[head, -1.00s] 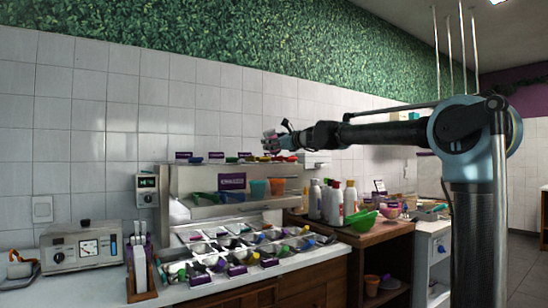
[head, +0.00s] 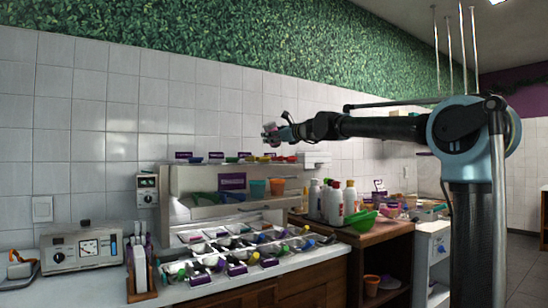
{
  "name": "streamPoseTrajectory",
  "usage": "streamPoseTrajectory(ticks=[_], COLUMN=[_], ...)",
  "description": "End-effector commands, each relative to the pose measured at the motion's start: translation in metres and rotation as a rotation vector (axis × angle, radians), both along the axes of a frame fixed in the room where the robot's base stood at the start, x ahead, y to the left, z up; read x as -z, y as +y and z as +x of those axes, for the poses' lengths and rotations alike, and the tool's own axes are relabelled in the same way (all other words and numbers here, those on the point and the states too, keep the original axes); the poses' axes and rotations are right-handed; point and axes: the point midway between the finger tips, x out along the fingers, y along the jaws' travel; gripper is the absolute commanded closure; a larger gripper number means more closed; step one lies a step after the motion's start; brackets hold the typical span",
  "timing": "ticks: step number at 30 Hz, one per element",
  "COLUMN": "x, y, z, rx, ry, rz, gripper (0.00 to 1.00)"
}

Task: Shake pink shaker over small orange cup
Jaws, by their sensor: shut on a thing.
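My gripper (head: 270,135) is at the end of the outstretched arm, in the air above the toppings stand and in front of the tiled wall. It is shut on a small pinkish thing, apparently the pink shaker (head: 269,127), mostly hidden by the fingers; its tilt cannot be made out. An orange cup (head: 277,187) stands on the stand's middle shelf, below my gripper and apart from it, beside a teal cup (head: 257,188). Another orange cup (head: 371,281) is low down inside the wooden cabinet at the right.
Several small coloured bowls (head: 262,159) line the stand's top shelf under my gripper. Topping trays (head: 240,245) with scoops fill the counter below. Several bottles (head: 336,203) and green bowls (head: 361,221) stand to the right. The air around my gripper is clear.

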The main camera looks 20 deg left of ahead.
Motion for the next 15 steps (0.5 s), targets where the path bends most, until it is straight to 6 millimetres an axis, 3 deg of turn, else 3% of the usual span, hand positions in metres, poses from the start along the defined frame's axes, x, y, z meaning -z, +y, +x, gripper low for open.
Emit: streamPoseTrajectory(ticks=[8,15], x=[0.006,0.054], y=[0.000,0.000], z=[0.000,0.000], rx=[0.000,0.000], ry=[0.000,0.000], rz=[0.000,0.000], gripper=[0.83,0.83])
